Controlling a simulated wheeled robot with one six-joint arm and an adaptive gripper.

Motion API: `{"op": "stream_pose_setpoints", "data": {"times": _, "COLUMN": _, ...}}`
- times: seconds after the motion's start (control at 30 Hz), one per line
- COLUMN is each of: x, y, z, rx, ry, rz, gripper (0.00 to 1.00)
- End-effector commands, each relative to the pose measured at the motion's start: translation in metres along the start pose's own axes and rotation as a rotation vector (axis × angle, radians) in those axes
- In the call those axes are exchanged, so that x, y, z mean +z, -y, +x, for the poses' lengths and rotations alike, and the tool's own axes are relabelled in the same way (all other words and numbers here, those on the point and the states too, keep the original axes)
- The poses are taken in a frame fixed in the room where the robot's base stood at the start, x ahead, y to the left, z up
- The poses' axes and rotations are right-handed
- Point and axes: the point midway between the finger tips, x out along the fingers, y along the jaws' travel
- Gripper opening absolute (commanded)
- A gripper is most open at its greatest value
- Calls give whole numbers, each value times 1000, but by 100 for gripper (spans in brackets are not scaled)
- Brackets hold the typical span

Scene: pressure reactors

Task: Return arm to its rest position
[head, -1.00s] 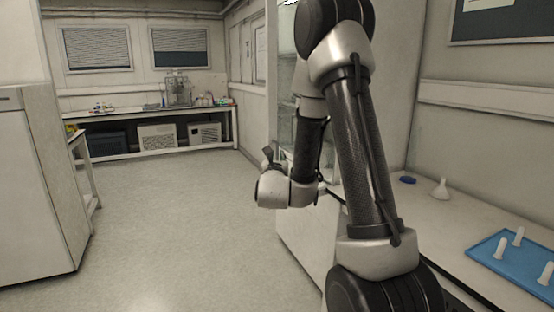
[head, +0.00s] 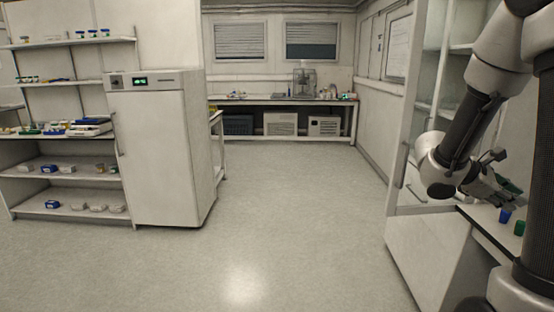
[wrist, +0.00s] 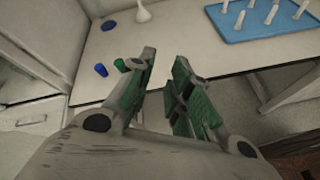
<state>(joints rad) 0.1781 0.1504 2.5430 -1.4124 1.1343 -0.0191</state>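My arm is folded at the right edge of the head view, with its upper part cut off by the frame. My gripper (head: 497,183) is in front of the open-fronted cabinet, above the white bench. In the wrist view my gripper (wrist: 165,60) has its two green-padded fingers apart, with only bare bench between them. It holds nothing. A green cap (wrist: 119,65) and a blue cap (wrist: 101,70) are on the bench left of the fingers.
The bench (wrist: 205,57) also carries a blue tray (wrist: 234,32) with white pieces, a white funnel-like piece (wrist: 143,14) and a blue disc (wrist: 108,25). A white cabinet (head: 160,150) and shelves (head: 75,165) stand left. The middle floor (head: 290,210) is clear.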

Motion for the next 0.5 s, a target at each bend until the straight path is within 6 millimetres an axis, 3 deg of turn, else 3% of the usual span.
{"op": "stream_pose_setpoints", "data": {"times": 0.03, "x": 13, "y": 20, "z": -6, "rx": -91, "ry": -40, "rz": 110, "gripper": 19}}
{"op": "stream_pose_setpoints", "data": {"times": 0.13, "x": 24, "y": 69, "z": -23, "rx": -298, "ry": -146, "rz": 342, "gripper": 19}}
{"op": "stream_pose_setpoints", "data": {"times": 0.27, "x": 18, "y": 121, "z": -67, "rx": -551, "ry": -346, "rz": 643, "gripper": 19}}
{"op": "stream_pose_setpoints", "data": {"times": 0.3, "x": 14, "y": 133, "z": -86, "rx": -626, "ry": -422, "rz": 731, "gripper": 19}}
{"op": "stream_pose_setpoints", "data": {"times": 0.5, "x": 9, "y": 160, "z": -173, "rx": -859, "ry": -782, "rz": 1007, "gripper": 19}}
